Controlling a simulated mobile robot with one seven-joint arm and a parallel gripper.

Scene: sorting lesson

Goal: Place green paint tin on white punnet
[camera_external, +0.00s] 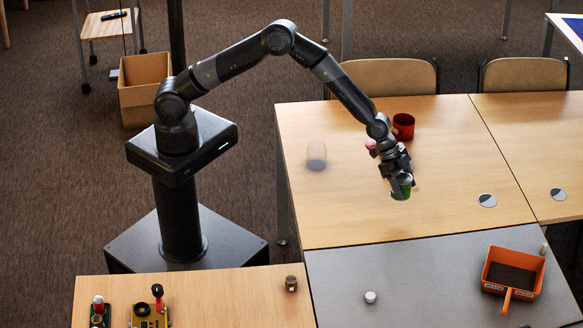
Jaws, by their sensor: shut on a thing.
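My gripper (401,181) points down above the wooden table and is shut on the green paint tin (403,191). The tin hangs at the fingertips, its upper part partly hidden by the fingers. It seems to be held above the table, though the gap is hard to judge. I cannot make out a white punnet for certain. A small round white thing (370,297) stands on the grey tabletop in front, too small to identify.
A red pot (403,126) and a clear glass-like cup (316,156) stand on the wooden table (350,215). An orange pan-like container (530,238) sits on the grey table at right. A small brown jar (291,284) stands front left. The grey table's middle is mostly clear.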

